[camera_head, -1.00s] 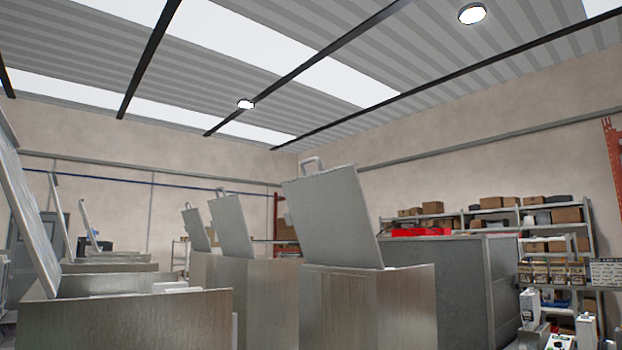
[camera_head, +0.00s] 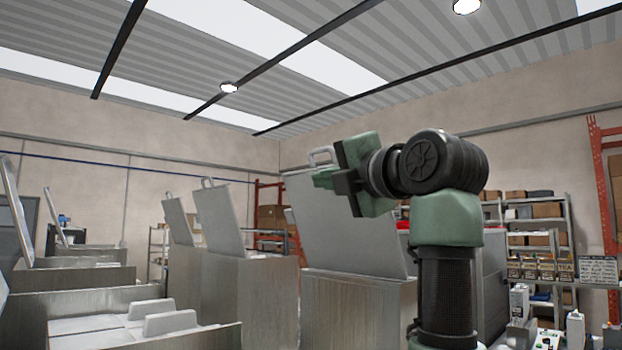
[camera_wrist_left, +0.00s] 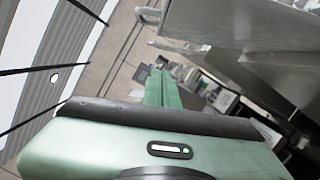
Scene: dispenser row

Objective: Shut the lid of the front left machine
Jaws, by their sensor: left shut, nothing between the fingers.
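The front left machine (camera_head: 200,340) is a low metal box at the bottom left of the head view. Its top is open and pale blocks (camera_head: 170,322) show inside. Only a grey sliver at the left picture edge, probably its raised lid (camera_head: 2,285), shows; the rest is out of view. My left gripper (camera_head: 325,178) is shut and empty, raised high and pointing left, to the right of that machine. It overlaps the raised lid (camera_head: 330,235) of the front right machine; contact cannot be told. In the left wrist view the closed green fingers (camera_wrist_left: 163,90) show. My right gripper is out of view.
More machines with raised lids (camera_head: 222,218) stand behind in two rows, with a gap between the rows. The front right machine (camera_head: 355,312) stands close by my arm. In the left wrist view a metal panel (camera_wrist_left: 230,25) lies near the gripper. Shelves (camera_head: 540,225) stand behind right.

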